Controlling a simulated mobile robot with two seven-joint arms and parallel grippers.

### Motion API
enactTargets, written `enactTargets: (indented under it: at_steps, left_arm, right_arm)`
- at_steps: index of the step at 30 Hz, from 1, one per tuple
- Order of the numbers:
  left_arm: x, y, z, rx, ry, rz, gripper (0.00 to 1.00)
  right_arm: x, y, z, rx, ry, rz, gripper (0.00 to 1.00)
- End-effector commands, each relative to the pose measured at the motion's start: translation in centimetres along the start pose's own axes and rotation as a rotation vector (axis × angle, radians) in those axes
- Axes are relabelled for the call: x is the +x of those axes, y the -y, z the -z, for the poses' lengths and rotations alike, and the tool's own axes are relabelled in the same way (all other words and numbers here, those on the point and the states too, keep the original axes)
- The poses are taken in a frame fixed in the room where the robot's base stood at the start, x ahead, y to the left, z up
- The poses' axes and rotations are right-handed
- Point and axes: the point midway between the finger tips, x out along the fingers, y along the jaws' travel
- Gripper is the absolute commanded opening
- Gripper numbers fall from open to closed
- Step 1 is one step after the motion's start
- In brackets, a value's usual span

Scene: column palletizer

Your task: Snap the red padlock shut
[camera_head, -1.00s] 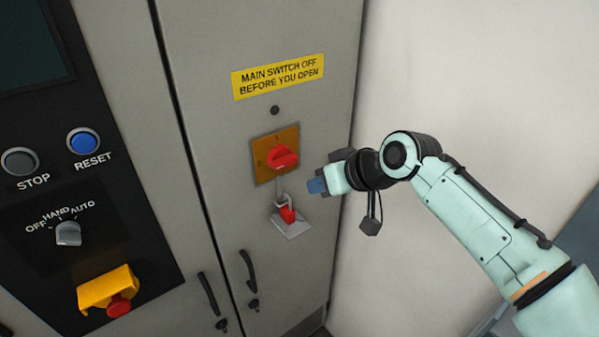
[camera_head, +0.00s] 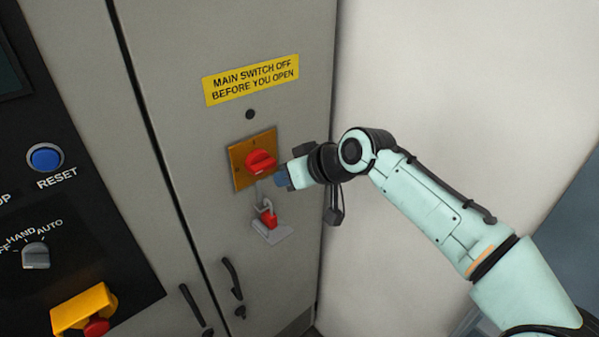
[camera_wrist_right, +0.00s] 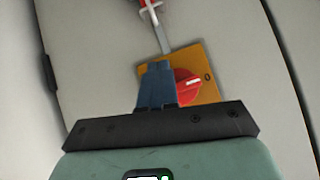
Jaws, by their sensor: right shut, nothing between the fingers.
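The red padlock (camera_head: 268,218) hangs below the rotary main switch, with its grey shackle up at the metal tab. I cannot tell whether the shackle is seated. In the right wrist view only a bit of red and shackle (camera_wrist_right: 148,6) shows at the top edge. My right gripper (camera_head: 281,178) is shut and empty, just right of the switch plate, above and right of the padlock. Its blue fingers (camera_wrist_right: 158,84) overlap the orange plate in the wrist view. I cannot tell if they touch it. My left gripper is in neither view.
The red switch knob (camera_head: 261,161) sits on an orange plate (camera_head: 239,178), close to my right fingers. A grey bracket (camera_head: 275,236) is behind the padlock. Black door handles (camera_head: 231,277) stick out lower down. A yellow-housed red button (camera_head: 84,308) is at lower left. Free wall lies right.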

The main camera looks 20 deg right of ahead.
Motion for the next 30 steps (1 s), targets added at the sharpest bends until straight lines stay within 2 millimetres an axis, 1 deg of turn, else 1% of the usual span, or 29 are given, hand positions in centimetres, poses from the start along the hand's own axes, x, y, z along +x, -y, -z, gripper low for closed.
enactTargets:
  at_steps: [1,3,4,6,9,15,25,28,30]
  left_arm:
    - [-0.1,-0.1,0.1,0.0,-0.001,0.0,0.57]
    - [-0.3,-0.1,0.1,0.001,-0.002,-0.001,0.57]
    - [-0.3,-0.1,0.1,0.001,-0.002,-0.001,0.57]
    - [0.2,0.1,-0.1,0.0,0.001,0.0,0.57]
    - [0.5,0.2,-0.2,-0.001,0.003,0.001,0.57]
    - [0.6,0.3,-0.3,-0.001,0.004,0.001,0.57]
    - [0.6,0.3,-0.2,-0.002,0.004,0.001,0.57]
    - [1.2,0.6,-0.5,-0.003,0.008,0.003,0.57]
    - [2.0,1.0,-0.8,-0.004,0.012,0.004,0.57]
  right_arm:
    - [1.2,0.0,0.0,-0.001,0.004,0.001,0.0]
    - [2.6,0.0,0.0,-0.001,0.003,0.001,0.0]
    - [3.1,0.1,0.0,-0.001,0.003,0.001,0.0]
    - [3.9,0.0,-1.2,-0.001,0.003,0.0,0.0]
    - [4.8,0.0,-2.1,-0.001,0.002,0.0,0.0]
    - [5.5,0.0,-2.8,-0.001,-0.001,0.0,0.0]
    - [5.6,0.0,-2.8,-0.001,-0.001,0.0,0.0]
    - [6.0,-0.1,-3.4,0.0,0.001,0.0,0.0]
    - [6.6,-0.3,-4.2,0.001,0.002,0.0,0.0]
